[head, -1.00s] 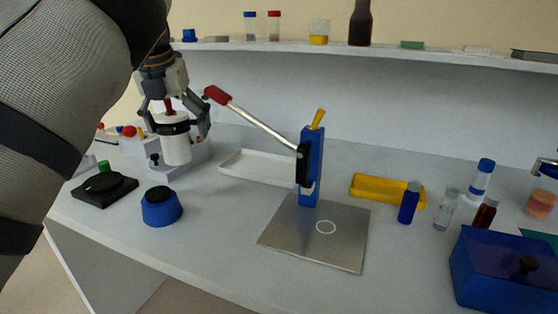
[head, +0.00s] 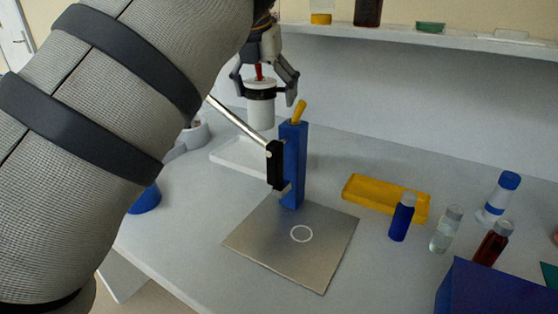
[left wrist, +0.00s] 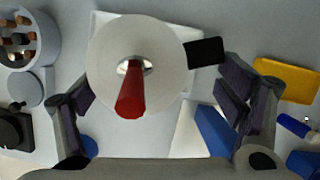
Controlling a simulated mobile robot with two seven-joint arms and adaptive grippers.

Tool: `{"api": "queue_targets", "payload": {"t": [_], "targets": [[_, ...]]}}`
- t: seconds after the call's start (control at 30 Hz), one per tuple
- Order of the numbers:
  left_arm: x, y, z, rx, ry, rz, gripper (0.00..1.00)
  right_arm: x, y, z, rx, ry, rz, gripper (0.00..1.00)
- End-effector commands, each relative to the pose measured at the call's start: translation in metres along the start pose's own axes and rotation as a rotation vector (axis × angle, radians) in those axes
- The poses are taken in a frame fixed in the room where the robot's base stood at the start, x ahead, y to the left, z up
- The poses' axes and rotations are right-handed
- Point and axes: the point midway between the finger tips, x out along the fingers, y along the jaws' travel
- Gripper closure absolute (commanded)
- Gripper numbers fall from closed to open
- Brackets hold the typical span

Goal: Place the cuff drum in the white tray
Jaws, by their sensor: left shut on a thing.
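The cuff drum (head: 261,113) is a white cylinder with a dark band and a red handle on top. My left gripper (head: 265,90) is shut on it and holds it upright in the air. In the left wrist view the drum (left wrist: 108,58) is seen from above, its red handle towards the camera, between the fingers of my left gripper (left wrist: 158,100). In the left wrist view the drum covers much of the tray (left wrist: 187,140). My right gripper is not in view.
A blue lever press (head: 293,165) with a metal plate (head: 270,243) stands close to the right of the drum. A yellow tray (head: 360,190), several bottles and a blue box (head: 490,292) are farther right. A shelf (head: 440,42) runs along the back wall.

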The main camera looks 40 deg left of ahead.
Motion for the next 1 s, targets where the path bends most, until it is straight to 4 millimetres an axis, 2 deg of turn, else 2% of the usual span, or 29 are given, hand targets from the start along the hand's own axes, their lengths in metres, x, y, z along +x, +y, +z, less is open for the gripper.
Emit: {"api": "queue_targets", "payload": {"t": [0.07,0.2,0.5,0.57,0.6,0.77,0.8,0.87,1.0], "targets": [[0.005,0.001,-0.002,-0.002,0.002,-0.001,0.50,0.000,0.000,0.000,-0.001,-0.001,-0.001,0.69],[0.036,0.001,-0.013,-0.003,0.003,-0.001,0.50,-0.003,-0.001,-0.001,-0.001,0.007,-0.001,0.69],[0.088,0.001,-0.030,-0.003,0.000,-0.001,0.50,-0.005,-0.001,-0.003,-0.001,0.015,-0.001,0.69],[0.093,0.000,-0.032,-0.002,0.000,-0.001,0.50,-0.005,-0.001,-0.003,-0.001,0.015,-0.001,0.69],[0.095,0.000,-0.032,-0.002,-0.001,-0.001,0.55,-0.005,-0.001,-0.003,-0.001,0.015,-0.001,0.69],[0.095,0.000,-0.032,-0.001,-0.001,0.000,0.55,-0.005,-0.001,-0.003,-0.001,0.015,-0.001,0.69],[0.095,0.000,-0.032,-0.001,0.000,0.000,0.11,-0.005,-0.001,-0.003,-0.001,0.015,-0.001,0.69],[0.095,0.000,-0.032,-0.001,0.000,0.000,0.00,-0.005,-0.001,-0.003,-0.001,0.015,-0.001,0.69],[0.095,0.000,-0.032,-0.001,0.000,0.000,0.00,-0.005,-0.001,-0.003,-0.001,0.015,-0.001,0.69]]}}
